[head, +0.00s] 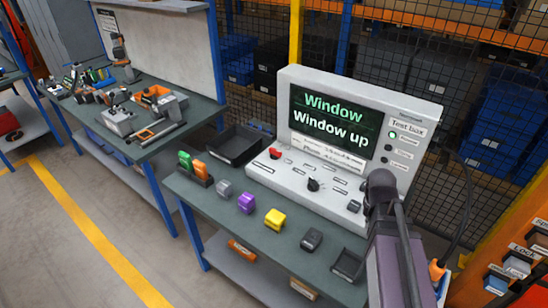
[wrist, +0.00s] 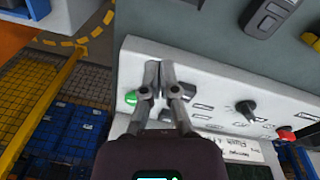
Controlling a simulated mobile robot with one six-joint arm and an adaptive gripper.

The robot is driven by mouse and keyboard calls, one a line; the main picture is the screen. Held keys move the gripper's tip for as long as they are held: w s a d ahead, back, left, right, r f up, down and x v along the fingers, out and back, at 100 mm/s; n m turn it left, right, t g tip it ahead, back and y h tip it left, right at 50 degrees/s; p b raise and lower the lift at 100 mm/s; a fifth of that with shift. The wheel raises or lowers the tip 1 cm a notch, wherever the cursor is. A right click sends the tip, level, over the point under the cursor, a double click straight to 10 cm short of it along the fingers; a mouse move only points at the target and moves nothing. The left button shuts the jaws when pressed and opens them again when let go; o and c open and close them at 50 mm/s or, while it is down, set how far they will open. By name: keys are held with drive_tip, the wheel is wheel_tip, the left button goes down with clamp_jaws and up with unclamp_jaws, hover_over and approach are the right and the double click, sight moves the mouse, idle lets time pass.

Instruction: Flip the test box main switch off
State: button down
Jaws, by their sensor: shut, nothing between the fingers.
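The white test box (head: 365,100) stands on the right-hand bench, its screen reading "Window / Window up". On its sloped front panel are a red control (head: 274,153), a black knob (head: 313,184) and a dark control (head: 353,206). I cannot read which is labelled as the main switch. My gripper (wrist: 161,68) is shut and empty in the wrist view, over the panel's end near a green button (wrist: 130,98). A dark part shows behind the fingers; contact cannot be told. The red control (wrist: 285,133) and black knob (wrist: 245,108) are to the right, clear of the fingers.
In front of the box lie a yellow block (head: 275,219), a purple block (head: 246,203) and a dark remote-like piece (head: 311,239). A black tray (head: 236,145) is left of the box. A mesh fence stands behind, and an orange rack (head: 500,200) is at the right.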

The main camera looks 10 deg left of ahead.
drive_tip(key=w+a+t+h+b, duration=0.1)
drive_tip(key=w+a, duration=0.5)
drive_tip(key=w+a+f+m+t+h+b, duration=0.1)
drive_tip(key=w+a+b, duration=0.1)
drive_tip(key=w+a, duration=0.3)
drive_tip(key=w+a+f+m+t+h+b, duration=0.1)
drive_tip(key=w+a, duration=0.5)
drive_tip(key=a, duration=0.1)
drive_tip(key=shift+w+a+f+t, duration=0.25)
drive_tip(key=shift+w+a+t, duration=0.05)
drive_tip(key=shift+w+t, duration=0.1)
drive_tip(key=w+a, duration=0.1)
drive_tip(key=a, duration=0.2)
drive_tip(key=w+a+t+b, duration=0.1)
drive_tip(key=w+a, duration=0.1)
drive_tip(key=a, duration=0.2)
drive_tip(key=w+a+m+t+b, duration=0.1)
drive_tip(key=a, duration=0.3)
drive_tip(key=shift+w, duration=0.3)
drive_tip(key=w+a+t+b, duration=0.2)
drive_tip(key=a, duration=1.1)
drive_tip(key=shift+w+a+r+m+t, duration=0.2)
drive_tip(key=shift+m+t, duration=0.1)
drive_tip(key=shift+m, duration=0.1)
drive_tip(key=shift+d+f, duration=0.1)
